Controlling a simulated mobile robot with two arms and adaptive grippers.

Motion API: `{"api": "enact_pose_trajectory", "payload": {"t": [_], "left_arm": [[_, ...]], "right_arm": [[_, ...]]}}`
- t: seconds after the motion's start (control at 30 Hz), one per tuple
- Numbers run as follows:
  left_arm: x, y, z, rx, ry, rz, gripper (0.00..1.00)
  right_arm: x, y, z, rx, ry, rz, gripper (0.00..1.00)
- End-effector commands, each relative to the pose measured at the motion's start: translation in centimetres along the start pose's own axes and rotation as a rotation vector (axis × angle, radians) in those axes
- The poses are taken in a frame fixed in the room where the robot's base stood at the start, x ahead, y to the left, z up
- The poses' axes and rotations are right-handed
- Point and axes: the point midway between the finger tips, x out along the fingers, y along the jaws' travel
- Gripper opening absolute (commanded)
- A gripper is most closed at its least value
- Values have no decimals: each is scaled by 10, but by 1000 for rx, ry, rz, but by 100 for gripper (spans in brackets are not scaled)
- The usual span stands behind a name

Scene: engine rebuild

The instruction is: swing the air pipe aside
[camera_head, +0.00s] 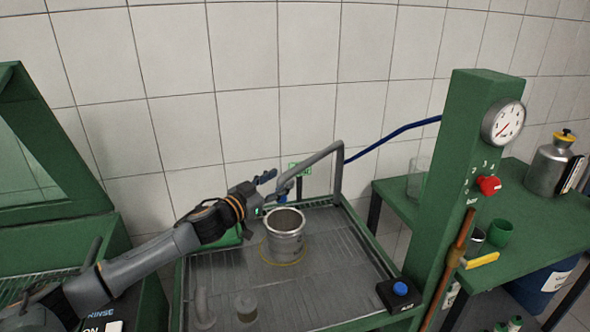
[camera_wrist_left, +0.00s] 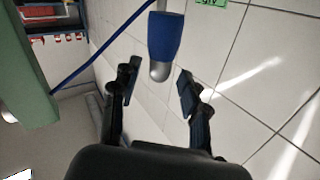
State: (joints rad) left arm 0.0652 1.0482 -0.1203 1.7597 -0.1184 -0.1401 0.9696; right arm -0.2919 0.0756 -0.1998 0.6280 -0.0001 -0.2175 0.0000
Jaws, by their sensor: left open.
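The air pipe (camera_head: 318,158) is a grey bent tube at the back of the green-framed wash tray. It rises at the rear right and slopes down left to an end above the silver cylindrical pot (camera_head: 284,240). My left gripper (camera_head: 272,187) is open at that lower end. In the left wrist view, the pipe's blue sleeve (camera_wrist_left: 166,36) and silver tip (camera_wrist_left: 159,70) show between and just beyond my open left fingers (camera_wrist_left: 160,88). Contact with the fingers cannot be made out. My right gripper is not in view.
A green post (camera_head: 450,170) with a gauge (camera_head: 503,123) and red knob (camera_head: 488,185) stands right of the tray. A blue hose (camera_head: 395,134) runs behind. A tiled wall closes the back.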

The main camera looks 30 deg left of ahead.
Motion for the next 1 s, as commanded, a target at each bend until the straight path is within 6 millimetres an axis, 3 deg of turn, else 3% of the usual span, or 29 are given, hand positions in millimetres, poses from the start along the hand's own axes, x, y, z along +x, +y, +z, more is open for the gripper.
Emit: {"api": "enact_pose_trajectory", "payload": {"t": [0.17, 0.5, 0.97, 1.0], "left_arm": [[23, -1, -4, -1, 3, -1, 45], [62, 0, -2, -2, 1, -1, 45], [72, 1, 0, 1, 0, 1, 45], [72, 1, 0, 1, 0, 1, 41]], "right_arm": [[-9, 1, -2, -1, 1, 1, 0], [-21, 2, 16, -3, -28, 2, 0], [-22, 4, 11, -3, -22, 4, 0], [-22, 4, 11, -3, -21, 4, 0]]}}
